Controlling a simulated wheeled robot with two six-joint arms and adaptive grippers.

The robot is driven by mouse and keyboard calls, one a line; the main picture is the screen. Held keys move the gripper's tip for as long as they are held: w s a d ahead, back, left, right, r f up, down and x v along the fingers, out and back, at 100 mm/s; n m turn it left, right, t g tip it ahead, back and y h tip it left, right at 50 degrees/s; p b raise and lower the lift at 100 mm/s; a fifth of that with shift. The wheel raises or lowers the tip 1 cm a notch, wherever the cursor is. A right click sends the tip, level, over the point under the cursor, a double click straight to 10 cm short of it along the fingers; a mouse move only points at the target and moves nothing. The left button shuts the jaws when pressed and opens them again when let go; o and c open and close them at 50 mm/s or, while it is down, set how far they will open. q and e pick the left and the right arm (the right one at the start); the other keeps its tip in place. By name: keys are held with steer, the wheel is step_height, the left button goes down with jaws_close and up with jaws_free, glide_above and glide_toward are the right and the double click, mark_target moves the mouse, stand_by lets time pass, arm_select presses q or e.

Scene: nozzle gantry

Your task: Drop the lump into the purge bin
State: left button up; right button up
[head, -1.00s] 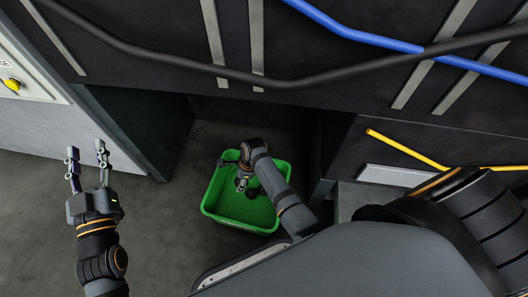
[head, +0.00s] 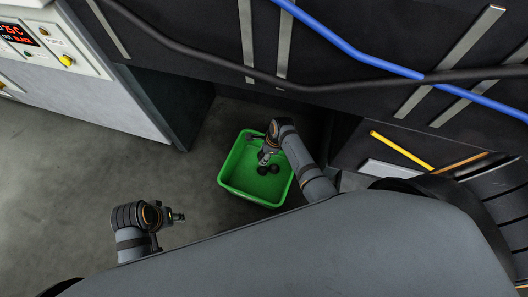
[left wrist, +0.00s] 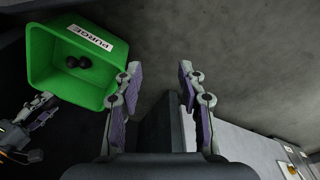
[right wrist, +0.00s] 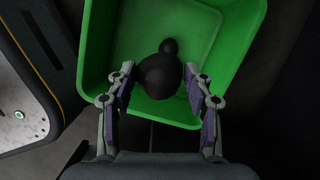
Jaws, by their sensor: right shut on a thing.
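The lump (right wrist: 160,78) is dark, rounded and sits between the fingertips of my right gripper (right wrist: 158,82) in the right wrist view. My right gripper is shut on it, over the open purge bin (right wrist: 94,40). In the head view my right gripper (head: 264,158) points down within the outline of the green bin (head: 228,168). In the left wrist view the bin bears a white PURGE label (left wrist: 90,38) and has dark rounded pieces (left wrist: 78,62) inside. My left gripper (left wrist: 159,70) is open and empty, away from the bin.
A dark machine frame with blue and black hoses (head: 350,45) rises behind the bin. A panel with a red display and yellow knob (head: 66,61) stands at the upper left. Dark uprights flank the bin. Grey floor (head: 120,150) is clear at the left.

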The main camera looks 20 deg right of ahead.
step_height(320, 180, down, 4)
steer(key=b, duration=0.4)
steer(key=shift+r, duration=0.2)
arm_select(q)
steer(key=w+d+f+t+h+b, duration=0.1)
steer(key=w+d+f+t+b, duration=0.1)
steer(key=w+f+t, duration=0.2)
step_height(320, 180, down, 2)
steer(key=shift+d+f+t+b, duration=0.3)
steer(key=shift+t+b, duration=0.1)
steer(key=shift+t, duration=0.1)
arm_select(e)
step_height(320, 180, down, 2)
steer(key=shift+f, duration=0.15)
steer(key=o, duration=1.3)
steer(key=shift+c, duration=0.2)
steer(key=v, duration=1.2)
